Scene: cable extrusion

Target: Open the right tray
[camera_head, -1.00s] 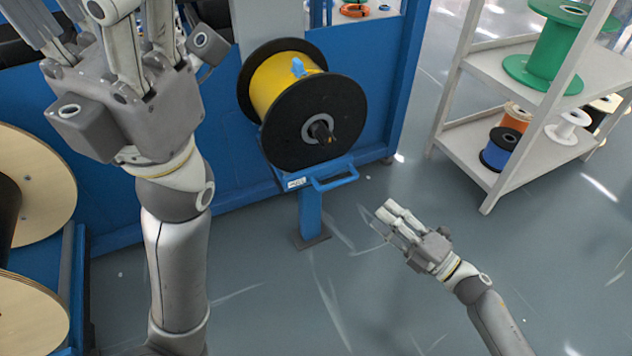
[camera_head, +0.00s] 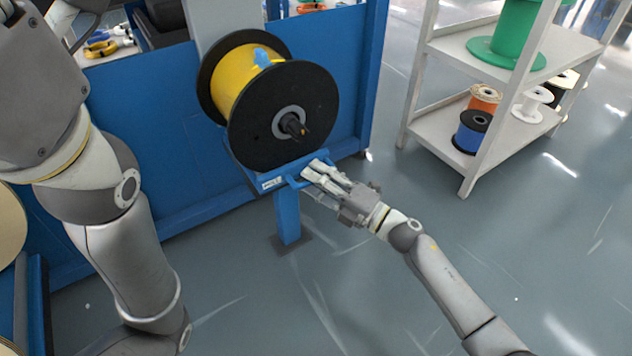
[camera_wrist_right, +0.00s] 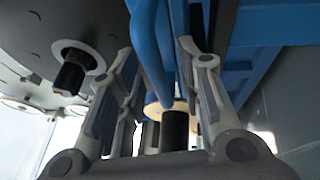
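The blue right tray (camera_head: 270,176) sits on a blue post below the black-flanged yellow cable spool (camera_head: 283,118). Its front handle is partly hidden by my right gripper (camera_head: 313,171) in the head view. In the right wrist view the blue handle bar (camera_wrist_right: 152,45) runs between the two spread fingers of my right gripper (camera_wrist_right: 156,58). The fingers look open around the bar, with gaps showing; contact is unclear. My left gripper's grey body (camera_head: 38,85) fills the upper left of the head view, and its fingertips are cut off.
A blue machine wall (camera_head: 165,135) stands behind the spool. A light shelf (camera_head: 440,128) with green, orange, blue and white spools stands to the right. The floor (camera_head: 480,260) between the tray and the shelf is clear.

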